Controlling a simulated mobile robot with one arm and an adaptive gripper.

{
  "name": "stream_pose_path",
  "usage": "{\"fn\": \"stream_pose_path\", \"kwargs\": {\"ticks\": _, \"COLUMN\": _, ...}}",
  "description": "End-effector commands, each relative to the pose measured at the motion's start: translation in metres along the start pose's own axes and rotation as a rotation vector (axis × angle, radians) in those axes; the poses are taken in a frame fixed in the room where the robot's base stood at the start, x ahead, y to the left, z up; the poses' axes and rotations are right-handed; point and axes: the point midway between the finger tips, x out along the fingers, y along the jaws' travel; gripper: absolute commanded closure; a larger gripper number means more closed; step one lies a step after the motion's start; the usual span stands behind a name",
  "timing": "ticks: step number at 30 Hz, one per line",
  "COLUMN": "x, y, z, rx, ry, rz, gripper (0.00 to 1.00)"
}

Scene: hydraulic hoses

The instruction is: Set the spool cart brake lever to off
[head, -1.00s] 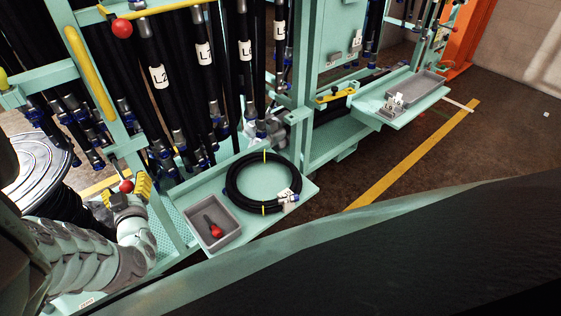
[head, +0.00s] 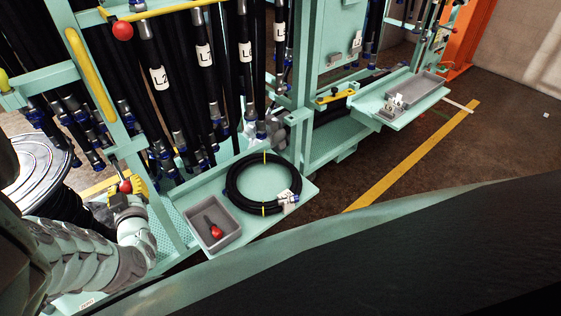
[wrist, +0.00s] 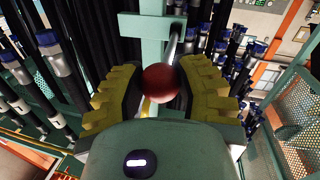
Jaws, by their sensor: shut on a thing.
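The brake lever shows as a red ball knob (head: 125,187) on a thin rod at the teal frame's left post. In the wrist view the same red knob (wrist: 161,83) sits between the yellow finger pads, with its metal rod (wrist: 175,42) running up behind it to a teal bracket. My gripper (head: 131,189) is shut on the knob. It also shows in the wrist view (wrist: 161,88) with one pad on each side of the ball. No on or off marking for the lever is readable.
A second red ball (head: 122,31) is on the upper rail by a yellow bar. Dark hoses (head: 205,70) hang close behind the gripper. A silver spool (head: 32,178) stands at the left. A teal shelf (head: 300,188) holds a coiled hose (head: 232,190) and a grey bin (head: 238,229).

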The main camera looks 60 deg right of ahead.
Motion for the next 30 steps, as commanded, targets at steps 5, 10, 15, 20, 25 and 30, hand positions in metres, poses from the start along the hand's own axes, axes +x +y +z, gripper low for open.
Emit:
{"fn": "stream_pose_path", "kwargs": {"ticks": 5, "x": 0.0, "y": 0.003, "z": -0.014, "rx": -0.01, "ry": -0.049, "rz": -0.009, "gripper": 1.0}}
{"fn": "stream_pose_path", "kwargs": {"ticks": 10, "x": 0.001, "y": 0.007, "z": -0.031, "rx": -0.029, "ry": -0.14, "rz": -0.025, "gripper": 1.0}}
{"fn": "stream_pose_path", "kwargs": {"ticks": 15, "x": 0.006, "y": 0.01, "z": -0.05, "rx": -0.053, "ry": -0.263, "rz": -0.048, "gripper": 1.0}}
{"fn": "stream_pose_path", "kwargs": {"ticks": 20, "x": 0.012, "y": 0.012, "z": -0.066, "rx": -0.078, "ry": -0.391, "rz": -0.073, "gripper": 1.0}}
{"fn": "stream_pose_path", "kwargs": {"ticks": 25, "x": 0.022, "y": 0.013, "z": -0.081, "rx": -0.108, "ry": -0.533, "rz": -0.1, "gripper": 1.0}}
{"fn": "stream_pose_path", "kwargs": {"ticks": 30, "x": 0.031, "y": 0.013, "z": -0.089, "rx": -0.127, "ry": -0.632, "rz": -0.12, "gripper": 1.0}}
